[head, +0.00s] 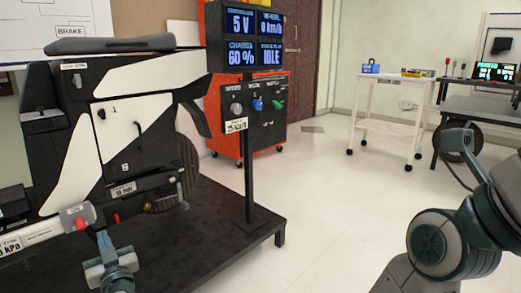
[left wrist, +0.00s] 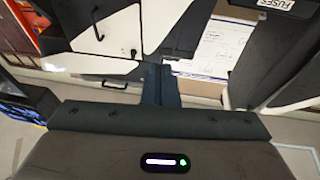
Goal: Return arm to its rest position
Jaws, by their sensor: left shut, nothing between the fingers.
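My left gripper (head: 104,240) is at the lower left of the head view, in front of the chassis rig (head: 120,140) and close to a grey cylinder with a red part (head: 78,219). I cannot tell whether it touches it. In the left wrist view the two fingers (left wrist: 161,84) lie together, with nothing between them. Links of my right arm (head: 450,235) stand at the lower right of the head view. No fingers of my right gripper show there.
The rig stands on a low black platform (head: 255,215) beside a display post (head: 247,150). An orange cabinet (head: 280,95), a white cart (head: 392,85) and a dark bench (head: 475,103) stand behind. The pale floor between the platform and my right arm is clear.

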